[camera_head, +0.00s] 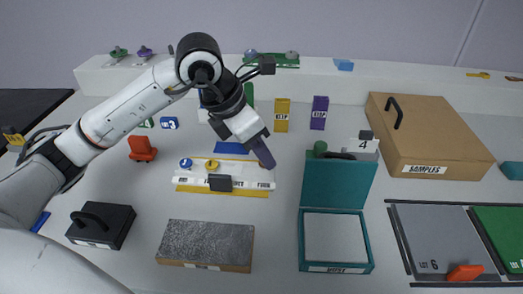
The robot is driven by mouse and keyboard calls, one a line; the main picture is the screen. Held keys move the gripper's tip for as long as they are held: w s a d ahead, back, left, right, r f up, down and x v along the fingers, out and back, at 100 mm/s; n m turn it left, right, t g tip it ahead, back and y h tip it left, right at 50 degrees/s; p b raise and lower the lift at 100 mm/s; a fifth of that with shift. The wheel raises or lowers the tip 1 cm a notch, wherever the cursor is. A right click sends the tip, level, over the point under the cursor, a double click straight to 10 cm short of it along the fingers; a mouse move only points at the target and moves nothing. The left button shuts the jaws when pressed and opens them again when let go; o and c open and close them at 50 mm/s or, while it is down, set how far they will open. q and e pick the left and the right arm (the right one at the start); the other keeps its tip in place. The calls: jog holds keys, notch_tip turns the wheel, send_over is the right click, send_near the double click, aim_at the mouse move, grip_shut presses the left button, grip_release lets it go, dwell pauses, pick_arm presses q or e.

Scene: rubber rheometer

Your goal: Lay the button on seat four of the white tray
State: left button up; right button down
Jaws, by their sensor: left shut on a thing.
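My left gripper (265,163) reaches down from the upper left, over the right end of a white strip with dark lettering (258,183). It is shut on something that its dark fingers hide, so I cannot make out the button. A blue round piece (186,163) and a yellow round piece (211,165) show at the left of the strip, and a black block (220,183) stands at its front. A "4" label (364,144) shows on a pale thing behind a teal lid; I cannot tell whether it belongs to the white tray. My right gripper is not in view.
An open teal box (371,249) with its lid (338,183) raised stands right of centre. A brown samples box (430,135) is at the back right. A grey slab (207,241) and a black case (101,225) lie in front. Yellow (282,113) and purple (319,112) blocks stand behind.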

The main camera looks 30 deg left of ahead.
pick_arm(q)
jog(key=shift+f, duration=0.1)
jog(key=shift+f+b, duration=0.75)
jog(key=shift+f, duration=0.1)
dwell(0.3)
jog(key=o, duration=1)
jog(key=shift+r, duration=0.15)
jog(key=v, duration=1)
jog(key=shift+a+p, duration=0.1)
jog(key=shift+p, duration=0.2)
